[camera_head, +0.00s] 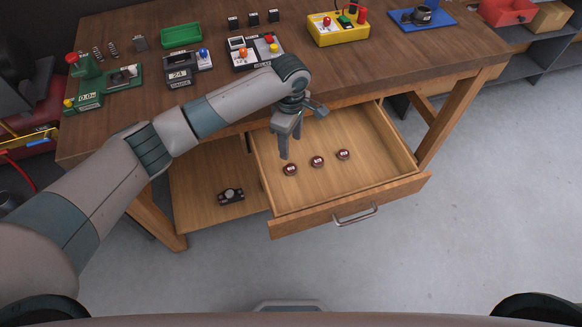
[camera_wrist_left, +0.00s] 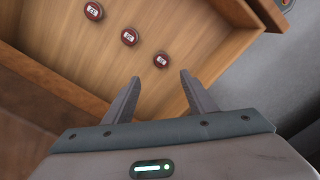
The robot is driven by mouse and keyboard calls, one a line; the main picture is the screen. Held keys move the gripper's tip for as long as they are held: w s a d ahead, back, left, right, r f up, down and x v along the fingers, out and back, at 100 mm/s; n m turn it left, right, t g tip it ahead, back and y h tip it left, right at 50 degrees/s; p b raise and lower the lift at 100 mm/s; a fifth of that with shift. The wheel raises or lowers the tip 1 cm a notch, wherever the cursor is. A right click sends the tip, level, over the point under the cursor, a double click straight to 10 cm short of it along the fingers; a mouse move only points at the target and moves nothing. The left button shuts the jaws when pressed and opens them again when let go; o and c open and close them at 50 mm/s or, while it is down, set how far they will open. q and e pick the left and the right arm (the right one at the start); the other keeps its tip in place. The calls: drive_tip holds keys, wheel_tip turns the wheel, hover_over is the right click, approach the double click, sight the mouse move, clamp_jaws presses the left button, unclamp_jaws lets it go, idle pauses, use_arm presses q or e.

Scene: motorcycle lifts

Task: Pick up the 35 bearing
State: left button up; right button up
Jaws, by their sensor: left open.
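Three small dark red round bearings with white labels lie in a row on the floor of the open wooden drawer (camera_head: 345,190). In the head view they are the left bearing (camera_head: 290,169), the middle bearing (camera_head: 317,161) and the right bearing (camera_head: 343,154). The labels are too small to read surely, so I cannot tell which is the 35. My left gripper (camera_head: 290,147) points down over the drawer, open and empty, close to the left bearing. In the left wrist view one bearing (camera_wrist_left: 161,60) shows just beyond the open fingertips (camera_wrist_left: 158,80). My right gripper is out of view.
The drawer's walls and front with its metal handle (camera_head: 355,215) surround the bearings. The wooden workbench (camera_head: 390,60) above holds several devices, a green tray (camera_head: 181,35) and a yellow box (camera_head: 338,28). A dark device (camera_head: 230,196) lies on the lower shelf (camera_head: 195,185).

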use_arm(q)
drive_tip(key=p, duration=0.1)
hover_over(291, 168)
drive_tip(key=shift+w+f, duration=0.15)
drive_tip(key=shift+f, duration=1.45)
drive_tip(key=shift+w+f, duration=0.1)
drive_tip(key=shift+f, duration=1.45)
drive_tip(key=shift+s+f+p, duration=0.15)
drive_tip(key=shift+f+p, duration=0.25)
drive_tip(key=shift+f, duration=0.1)
drive_tip(key=f, duration=0.3)
drive_tip(key=shift+s+f+p, duration=0.1)
drive_tip(key=shift+s+p, duration=0.1)
drive_tip(key=shift+p, duration=0.2)
drive_tip(key=shift+f, duration=0.5)
drive_tip(key=c, duration=1.1)
